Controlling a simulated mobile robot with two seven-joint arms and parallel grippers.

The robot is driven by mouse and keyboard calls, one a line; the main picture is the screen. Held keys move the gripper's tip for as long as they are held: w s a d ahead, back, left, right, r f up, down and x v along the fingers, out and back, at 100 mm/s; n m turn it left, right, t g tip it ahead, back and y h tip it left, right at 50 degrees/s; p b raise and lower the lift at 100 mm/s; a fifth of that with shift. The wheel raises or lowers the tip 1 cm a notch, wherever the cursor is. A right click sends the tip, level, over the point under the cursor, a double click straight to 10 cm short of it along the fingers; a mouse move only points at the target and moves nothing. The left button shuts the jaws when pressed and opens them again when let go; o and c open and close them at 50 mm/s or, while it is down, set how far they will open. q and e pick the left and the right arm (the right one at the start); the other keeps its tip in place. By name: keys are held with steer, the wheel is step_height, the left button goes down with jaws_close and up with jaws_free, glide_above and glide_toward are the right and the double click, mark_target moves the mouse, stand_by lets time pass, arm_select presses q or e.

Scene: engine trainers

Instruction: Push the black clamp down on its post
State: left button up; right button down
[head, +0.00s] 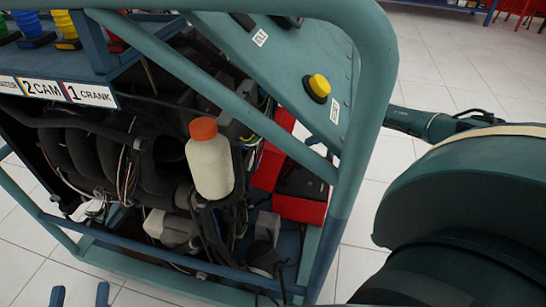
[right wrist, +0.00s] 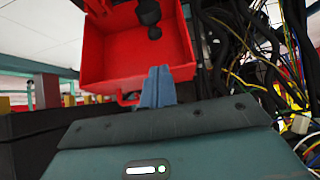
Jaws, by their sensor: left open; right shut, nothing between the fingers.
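The black clamp and its post cannot be told apart for sure. In the right wrist view a dark rounded piece (right wrist: 148,13), with a smaller one below it, shows at the red box (right wrist: 110,55) and may be the clamp. In the head view a black block (head: 302,182) sits in a red tray (head: 300,208), and no clamp stands out. My right gripper (right wrist: 158,75) is shut and empty, its blue fingertips in front of the red box; they also show partly behind the frame in the head view (head: 314,139). My left gripper (head: 80,296) is open and empty at the bottom left.
A white bottle (head: 209,168) with an orange cap, hoses and loose wires (right wrist: 265,60) crowd the inside. A yellow button (head: 318,85) sits on the panel.

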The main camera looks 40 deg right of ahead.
steer(key=shift+d, duration=0.3)
